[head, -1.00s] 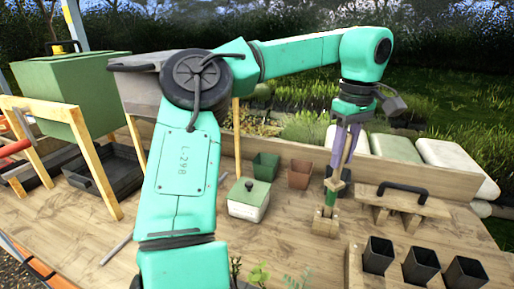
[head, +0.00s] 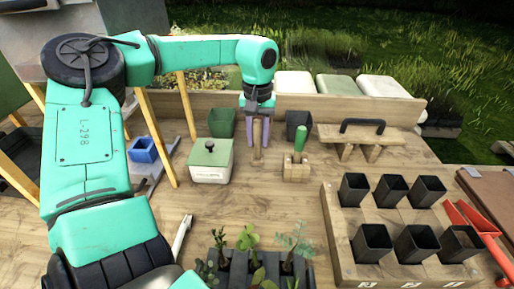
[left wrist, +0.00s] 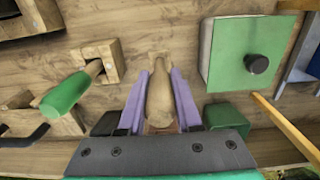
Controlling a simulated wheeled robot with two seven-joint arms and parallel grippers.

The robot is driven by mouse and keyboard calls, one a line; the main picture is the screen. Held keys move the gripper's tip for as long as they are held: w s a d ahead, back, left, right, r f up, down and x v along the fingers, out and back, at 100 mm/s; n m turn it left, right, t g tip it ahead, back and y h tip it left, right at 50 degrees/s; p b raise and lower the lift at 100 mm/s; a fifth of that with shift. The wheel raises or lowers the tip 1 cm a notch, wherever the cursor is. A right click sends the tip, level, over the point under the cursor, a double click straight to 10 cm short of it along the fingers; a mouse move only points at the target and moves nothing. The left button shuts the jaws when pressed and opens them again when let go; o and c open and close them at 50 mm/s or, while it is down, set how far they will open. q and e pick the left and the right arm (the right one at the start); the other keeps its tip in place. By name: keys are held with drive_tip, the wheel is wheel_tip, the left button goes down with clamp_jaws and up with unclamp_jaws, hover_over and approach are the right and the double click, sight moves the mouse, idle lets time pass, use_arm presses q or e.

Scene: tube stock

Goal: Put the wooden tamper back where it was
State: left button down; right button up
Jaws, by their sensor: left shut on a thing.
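My left gripper (head: 257,139) has purple fingers and is shut on the wooden tamper (head: 257,154). In the left wrist view the tamper (left wrist: 160,102) is a pale, bottle-shaped wooden piece between the fingers (left wrist: 160,90). It points down toward the bench; I cannot tell whether its lower end touches the wood. A small wooden block (head: 296,172) is just right of the tamper in the head view, with a green-handled tool (head: 300,138) upright in it. The block (left wrist: 105,60) also shows in the left wrist view. My right gripper is out of view.
A white box with a green lid (head: 210,160) stands left of the tamper. A green pot (head: 222,123) and a black pot (head: 298,120) are behind. A black-handled wooden float (head: 362,142) lies right. A wooden rack (head: 345,240) holds several black pots. Seedlings stand in front.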

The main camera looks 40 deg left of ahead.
sight(258, 122)
use_arm(q)
drive_tip(key=f, duration=0.4)
drive_tip(key=shift+d+f+p, duration=0.1)
drive_tip(key=shift+d+p, duration=0.15)
drive_tip(key=shift+p, duration=0.05)
drive_tip(key=shift+a+f, duration=0.15)
drive_tip(key=shift+f+b, duration=0.15)
drive_tip(key=shift+b, duration=0.2)
drive_tip(key=c, duration=0.6)
unclamp_jaws()
wheel_tip(258, 122, up, 12)
drive_tip(key=shift+r, duration=0.25)
